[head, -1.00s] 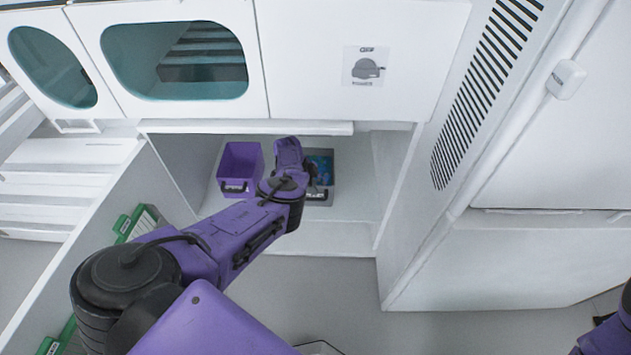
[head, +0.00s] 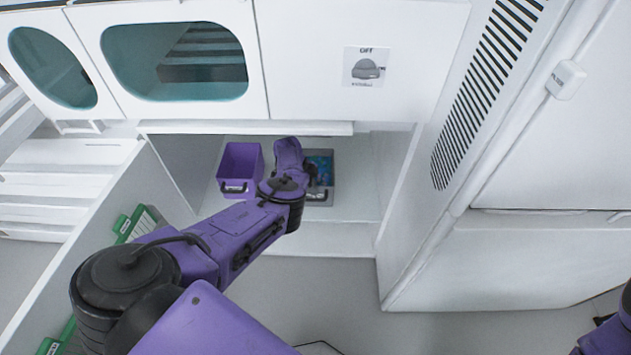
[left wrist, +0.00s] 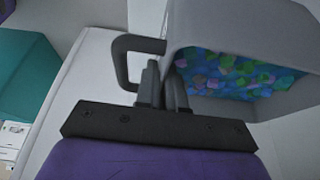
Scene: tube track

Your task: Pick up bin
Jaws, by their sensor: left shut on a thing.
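A grey bin (head: 327,200) with blue and multicoloured pieces inside stands in the alcove under the white cabinets. My left arm reaches into the alcove, and my left gripper (head: 316,180) is at the bin's near left side, partly hidden by its own wrist. In the left wrist view the left gripper (left wrist: 163,85) is shut on the dark handle of the grey bin (left wrist: 240,25). The handle loop sticks out to the left of the fingers. Of my right arm only a purple and black part shows at the right edge of the head view; its gripper is out of frame.
A purple bin (head: 240,165) stands left of the grey bin in the alcove. A white wall (head: 395,185) closes the alcove on the right, and a cabinet edge (head: 250,128) hangs above. Green-handled items (head: 135,222) sit at the left. The floor in front is clear.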

